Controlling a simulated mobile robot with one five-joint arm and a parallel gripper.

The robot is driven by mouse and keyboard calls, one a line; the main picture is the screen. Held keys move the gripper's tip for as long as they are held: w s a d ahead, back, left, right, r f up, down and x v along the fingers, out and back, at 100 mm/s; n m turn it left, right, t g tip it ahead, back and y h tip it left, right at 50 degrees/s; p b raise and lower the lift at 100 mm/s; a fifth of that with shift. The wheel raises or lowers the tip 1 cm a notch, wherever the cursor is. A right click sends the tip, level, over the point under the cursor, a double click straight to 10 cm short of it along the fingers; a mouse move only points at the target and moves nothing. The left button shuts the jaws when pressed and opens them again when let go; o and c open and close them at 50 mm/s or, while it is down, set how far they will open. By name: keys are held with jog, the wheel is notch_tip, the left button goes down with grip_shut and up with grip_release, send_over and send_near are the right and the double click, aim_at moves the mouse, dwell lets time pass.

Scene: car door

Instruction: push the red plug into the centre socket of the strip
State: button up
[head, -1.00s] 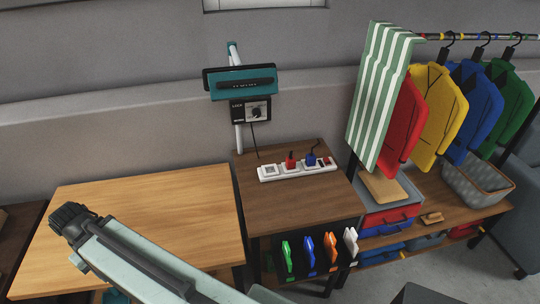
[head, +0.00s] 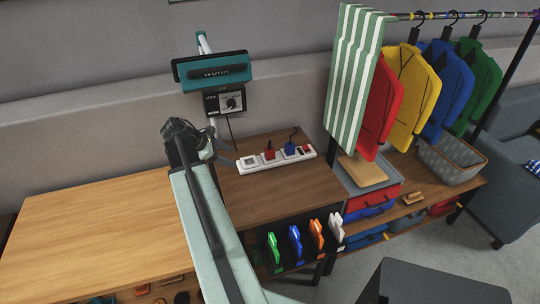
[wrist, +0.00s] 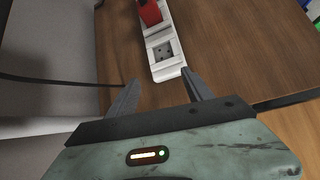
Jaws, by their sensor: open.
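The white strip (head: 243,168) lies on the dark wooden table right of my gripper. The red plug (head: 269,153) stands on its middle socket; how deep it sits I cannot tell. A blue plug (head: 290,149) stands to its right, and the left socket (head: 249,161) is empty. In the wrist view the red plug (wrist: 149,12) is at the top edge, partly cut off, beyond the empty socket (wrist: 163,51). My gripper (wrist: 160,86) is open with nothing between its fingers, before the strip's near end. It shows in the head view (head: 222,149), apart from the red plug.
A post with a teal panel (head: 212,72) and a lock box (head: 226,101) stands behind. Several coloured tags (head: 295,245) hang under the table front. A striped cloth (head: 354,75) and several jackets hang at the right. The lighter tabletop (head: 90,225) at left is clear.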

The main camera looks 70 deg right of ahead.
aim_at(274, 151)
jog(key=s+d, duration=0.2)
jog(key=s, duration=0.1)
jog(key=s+d+r+n+g, duration=0.1)
jog(key=s+d, duration=0.2)
jog(key=s, duration=0.1)
jog(key=s+d+r+g, duration=0.1)
jog(key=s+d, duration=0.2)
jog(key=shift+s+d+r, duration=0.15)
jog(key=shift+r, duration=0.05)
jog(key=b+x, duration=0.1)
jog(key=x, duration=0.1)
jog(key=b+x, duration=0.2)
jog(key=x, duration=0.1)
jog(key=b+x, duration=0.2)
jog(key=shift+a+f, duration=0.3)
jog(key=shift+f, duration=0.15)
jog(key=shift+s+d+f+b, duration=0.1)
jog(key=shift+s+d+b, duration=0.1)
jog(key=shift+b, duration=0.15)
grip_shut()
